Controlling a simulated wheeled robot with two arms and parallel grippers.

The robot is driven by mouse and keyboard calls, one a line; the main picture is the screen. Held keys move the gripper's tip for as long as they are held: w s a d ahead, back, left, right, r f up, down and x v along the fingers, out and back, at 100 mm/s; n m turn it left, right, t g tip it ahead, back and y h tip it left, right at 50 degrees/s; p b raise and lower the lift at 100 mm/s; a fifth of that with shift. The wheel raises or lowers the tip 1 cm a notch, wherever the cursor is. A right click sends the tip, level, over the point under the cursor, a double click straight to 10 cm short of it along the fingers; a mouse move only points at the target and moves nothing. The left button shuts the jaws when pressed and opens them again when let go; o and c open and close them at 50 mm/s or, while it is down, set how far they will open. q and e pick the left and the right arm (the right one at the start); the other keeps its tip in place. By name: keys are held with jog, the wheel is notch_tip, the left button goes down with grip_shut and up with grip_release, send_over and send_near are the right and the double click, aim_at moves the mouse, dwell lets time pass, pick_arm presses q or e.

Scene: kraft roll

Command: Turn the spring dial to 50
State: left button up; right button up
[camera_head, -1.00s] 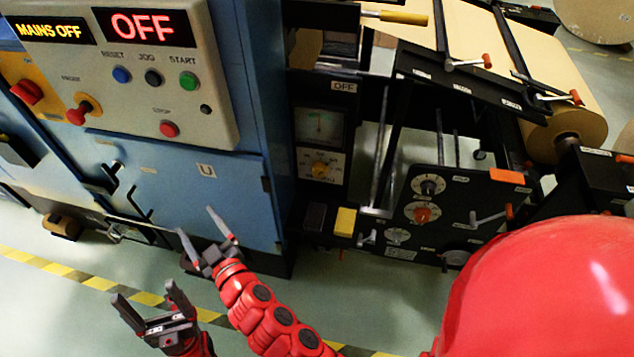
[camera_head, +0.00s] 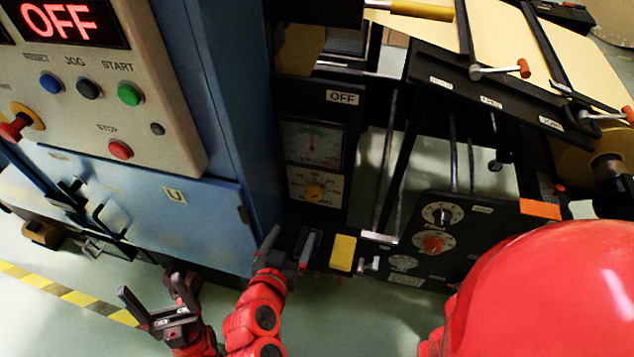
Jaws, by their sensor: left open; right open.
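Another dial with a yellow-orange knob (camera_head: 314,190) sits under a meter on the machine's column. The labels are too small to read, so I cannot tell which is the spring dial. My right gripper (camera_head: 290,241) is open and empty, in front of and below the yellow-knob dial, left of the black panel. My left gripper (camera_head: 151,290) is open and empty at the lower left, over the floor.
A blue cabinet (camera_head: 150,215) with a control panel reading OFF (camera_head: 62,22) stands at left. A meter (camera_head: 313,143), a yellow block (camera_head: 343,253) and levers with orange ends (camera_head: 523,68) are nearby. My red body part covers the lower right.

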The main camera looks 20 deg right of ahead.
aim_at(311, 196)
jog(key=x, duration=1.7)
jog(key=shift+d+p, duration=0.2)
jog(key=shift+p, duration=0.15)
jog(key=c, duration=1.2)
jog(key=shift+w+a+n+g+h+b, duration=0.15)
jog(key=shift+n+g+h+b, duration=0.35)
jog(key=shift+n+h, duration=0.5)
jog(key=n+h, duration=0.2)
jog(key=n, duration=0.2)
jog(key=shift+a+g, duration=0.1)
jog(key=shift+g, duration=0.2)
jog(key=shift+f, duration=0.1)
